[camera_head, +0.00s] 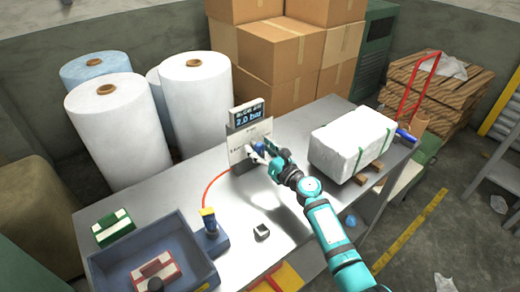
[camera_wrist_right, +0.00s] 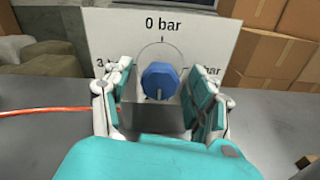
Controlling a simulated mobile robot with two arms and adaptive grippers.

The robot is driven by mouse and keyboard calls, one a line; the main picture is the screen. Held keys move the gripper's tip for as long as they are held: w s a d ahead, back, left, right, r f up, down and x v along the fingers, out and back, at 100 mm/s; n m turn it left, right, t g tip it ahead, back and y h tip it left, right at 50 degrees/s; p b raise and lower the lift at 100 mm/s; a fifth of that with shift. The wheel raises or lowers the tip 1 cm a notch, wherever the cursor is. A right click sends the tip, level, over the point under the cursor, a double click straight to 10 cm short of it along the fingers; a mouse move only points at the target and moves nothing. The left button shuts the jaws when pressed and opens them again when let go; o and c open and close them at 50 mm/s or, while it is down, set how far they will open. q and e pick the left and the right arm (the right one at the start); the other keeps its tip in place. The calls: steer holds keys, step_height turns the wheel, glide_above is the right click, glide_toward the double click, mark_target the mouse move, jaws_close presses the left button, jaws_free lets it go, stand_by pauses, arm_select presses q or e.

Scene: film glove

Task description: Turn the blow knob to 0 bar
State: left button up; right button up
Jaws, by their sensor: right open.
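The blow knob (camera_wrist_right: 160,81) is a blue faceted knob on a white panel (camera_wrist_right: 107,32). In the right wrist view, "0 bar" is printed above it, a label starting with 3 is at left, and a partly hidden "bar" label is at right. A light mark on the knob points down. The panel stands on the metal table in the head view (camera_head: 237,154), under a display (camera_head: 247,115) reading 2.0 bar. My right gripper (camera_wrist_right: 158,108) is open, with one finger on each side of the knob; contact cannot be told. My left gripper is not in view.
A white wrapped block (camera_head: 350,143) lies right of the panel. A blue-grey tray (camera_head: 120,262), a small device with a yellow top (camera_head: 209,222) and a small dark object (camera_head: 262,232) are at front left. A red hose (camera_head: 207,190) runs to the panel.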

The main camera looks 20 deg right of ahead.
steer(key=shift+c, duration=0.8)
steer(key=c, duration=1)
